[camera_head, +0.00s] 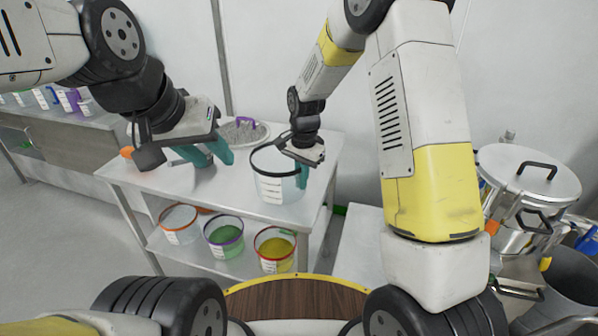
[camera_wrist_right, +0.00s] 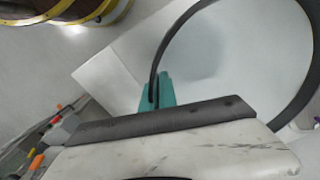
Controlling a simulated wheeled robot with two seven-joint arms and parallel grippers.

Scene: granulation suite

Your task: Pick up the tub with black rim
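The tub with black rim (camera_head: 272,188) is a clear bucket with white label marks, at the right end of the steel table; it looks upright. My right gripper (camera_head: 302,172) is at the right side of its rim. In the right wrist view the black rim (camera_wrist_right: 165,45) runs between the close-set teal fingers (camera_wrist_right: 158,94), which look shut on the tub's wall. Whether the tub's base touches the table is hard to tell. My left gripper (camera_head: 207,153) is open and empty above the table, left of the tub.
A dish of grey granules (camera_head: 243,132) stands behind the tub on the steel table (camera_head: 165,180). The lower shelf holds tubs with orange (camera_head: 179,223), purple (camera_head: 224,238) and red (camera_head: 274,250) rims. A lidded steel vessel (camera_head: 527,178) stands at the right.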

